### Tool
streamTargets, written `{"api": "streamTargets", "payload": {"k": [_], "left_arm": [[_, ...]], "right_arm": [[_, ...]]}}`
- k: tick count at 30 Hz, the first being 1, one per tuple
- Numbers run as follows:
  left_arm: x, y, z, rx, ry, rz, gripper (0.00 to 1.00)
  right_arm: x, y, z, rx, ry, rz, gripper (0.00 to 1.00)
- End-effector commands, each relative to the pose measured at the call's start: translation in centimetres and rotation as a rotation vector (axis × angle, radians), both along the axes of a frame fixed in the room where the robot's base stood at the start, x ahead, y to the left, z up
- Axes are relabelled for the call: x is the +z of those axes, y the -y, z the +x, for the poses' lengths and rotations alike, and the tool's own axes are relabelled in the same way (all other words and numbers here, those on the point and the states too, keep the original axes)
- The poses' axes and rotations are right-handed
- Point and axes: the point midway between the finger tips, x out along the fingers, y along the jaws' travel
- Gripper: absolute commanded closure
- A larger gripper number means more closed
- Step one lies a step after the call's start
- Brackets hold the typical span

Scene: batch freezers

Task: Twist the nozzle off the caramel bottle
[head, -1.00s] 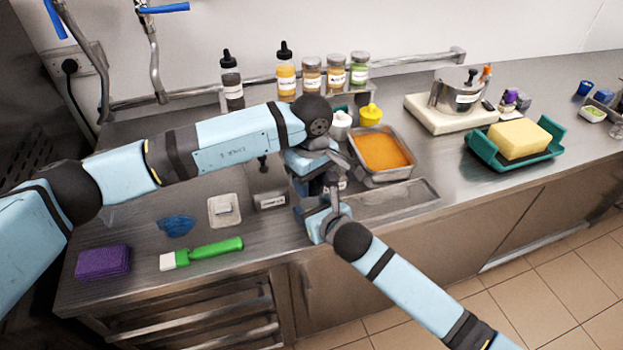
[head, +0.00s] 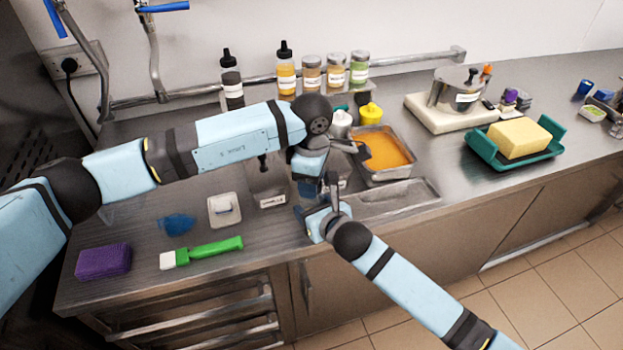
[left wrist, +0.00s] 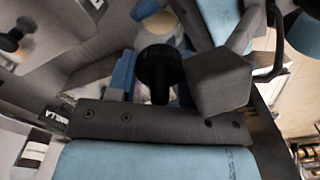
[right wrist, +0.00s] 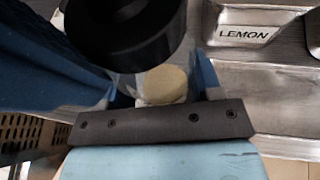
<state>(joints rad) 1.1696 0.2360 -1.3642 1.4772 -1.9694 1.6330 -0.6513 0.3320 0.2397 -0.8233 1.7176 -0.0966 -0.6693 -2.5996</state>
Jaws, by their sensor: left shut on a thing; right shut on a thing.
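The caramel bottle is mostly hidden behind my grippers in the head view; a bit of its white label (head: 343,183) shows. In the right wrist view, its clear body (right wrist: 128,88) with a tan round patch is between the blue fingers of my right gripper (right wrist: 150,92), which is shut on it. The black nozzle (left wrist: 158,70) is between the fingers of my left gripper (left wrist: 155,85), which is shut on it. A large black round part, seemingly the nozzle (right wrist: 120,30), is close to the right wrist camera. I cannot tell whether nozzle and bottle still touch.
A pan of orange filling (head: 412,165) and a yellow-capped bottle (head: 370,113) stand just behind the grippers. Several labelled bottles and jars (head: 287,75) line the back wall. A green-handled brush (head: 215,250), a blue cloth (head: 175,224) and a purple sponge (head: 103,262) lie front left.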

Motion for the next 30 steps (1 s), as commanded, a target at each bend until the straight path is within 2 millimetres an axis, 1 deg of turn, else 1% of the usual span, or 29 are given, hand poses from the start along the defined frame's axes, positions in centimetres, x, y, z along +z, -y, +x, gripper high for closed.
{"api": "streamTargets", "payload": {"k": [1, 2, 3, 4, 11, 14, 17, 21, 24, 25, 28, 30], "left_arm": [[0.0, 0.0, 0.0, 0.0, 0.0, 0.0, 0.48], [0.0, 0.0, 0.0, -0.001, 0.0, 0.0, 0.41], [0.0, 0.0, 0.0, -0.001, 0.0, 0.0, 0.32], [0.0, 0.0, 0.0, -0.001, 0.0, 0.0, 0.27], [0.0, 0.0, 0.0, -0.002, 0.0, 0.0, 0.27], [0.3, 0.0, 0.0, -0.002, 0.001, 0.0, 0.27], [1.2, 0.0, 0.0, -0.002, 0.001, 0.0, 0.27], [3.2, 0.0, 0.0, -0.004, 0.003, -0.002, 0.27], [4.3, 0.0, 0.0, -0.003, 0.002, 0.0, 0.27], [4.4, 0.0, 0.0, -0.003, 0.001, 0.001, 0.31], [4.8, 0.0, 0.0, -0.034, 0.0, 0.001, 0.31], [5.2, 0.0, 0.1, -0.101, 0.002, 0.0, 0.31]], "right_arm": [[0.0, 0.0, 0.0, 0.0, 0.0, 0.0, 1.0], [0.0, 0.0, 0.0, 0.0, 0.0, 0.0, 1.0], [0.0, 0.0, 0.0, 0.0, 0.0, 0.0, 1.0], [0.0, 0.0, 0.0, 0.0, 0.0, 0.0, 1.0], [0.0, 0.0, 0.0, 0.0, 0.0, 0.0, 1.0], [0.0, 0.0, 0.0, 0.0, 0.0, 0.0, 1.0], [0.0, 0.0, 0.0, 0.0, 0.0, 0.0, 1.0], [0.0, 0.0, 0.0, 0.0, 0.0, 0.0, 1.0], [0.0, 0.0, 0.0, 0.0, 0.0, 0.0, 1.0], [0.0, 0.0, 0.0, 0.0, 0.0, 0.0, 1.0], [0.0, 0.0, 0.0, 0.0, 0.0, 0.0, 1.0], [0.0, 0.0, 0.0, 0.0, 0.0, 0.0, 1.0]]}}
